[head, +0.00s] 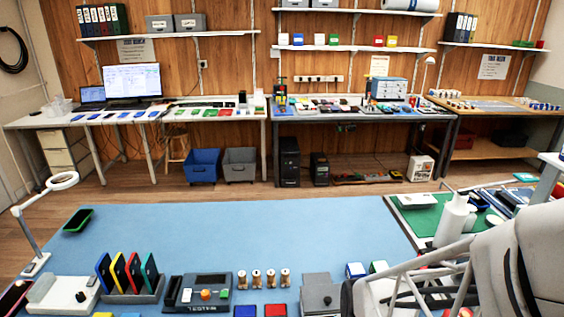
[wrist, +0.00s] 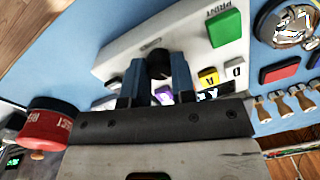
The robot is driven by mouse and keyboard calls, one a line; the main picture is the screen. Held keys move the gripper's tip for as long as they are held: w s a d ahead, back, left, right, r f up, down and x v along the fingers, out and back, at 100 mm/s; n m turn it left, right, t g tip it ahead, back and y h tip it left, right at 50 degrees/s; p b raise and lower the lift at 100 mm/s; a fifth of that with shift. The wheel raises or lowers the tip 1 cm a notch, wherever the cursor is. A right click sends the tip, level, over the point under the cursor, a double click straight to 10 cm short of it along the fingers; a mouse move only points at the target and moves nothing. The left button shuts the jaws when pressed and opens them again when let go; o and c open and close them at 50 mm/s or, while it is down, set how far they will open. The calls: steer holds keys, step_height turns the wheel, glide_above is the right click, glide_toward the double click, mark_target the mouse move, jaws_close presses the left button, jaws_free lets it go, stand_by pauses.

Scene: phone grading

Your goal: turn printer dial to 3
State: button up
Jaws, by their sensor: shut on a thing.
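In the wrist view, a white printer panel (wrist: 140,45) lies on the blue surface, with a large green button (wrist: 225,28) beside the word PRINT. The black dial (wrist: 158,63) stands out from this panel. My gripper (wrist: 157,70) is shut on the dial, with one finger on each side of it. I cannot read the dial's pointer or any numbers around it. In the head view my arm comes in at the lower right, and I cannot make out the fingertips or the dial there.
In the wrist view, a yellow button (wrist: 208,77) and a purple one (wrist: 163,96) lie close to the fingers. A red tub (wrist: 43,128) is at the left and a red pad (wrist: 280,70) at the right. In the head view the blue table (head: 260,225) has a clear middle.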

steer(key=m, duration=0.6)
steer(key=shift+m, duration=0.3)
steer(key=m, duration=0.6)
steer(key=shift+s, duration=0.1)
steer(key=shift+h, duration=0.3)
steer(key=o, duration=0.9)
steer(key=shift+s+r, duration=0.2)
steer(key=shift+r, duration=3.7)
steer(key=shift+r, duration=0.1)
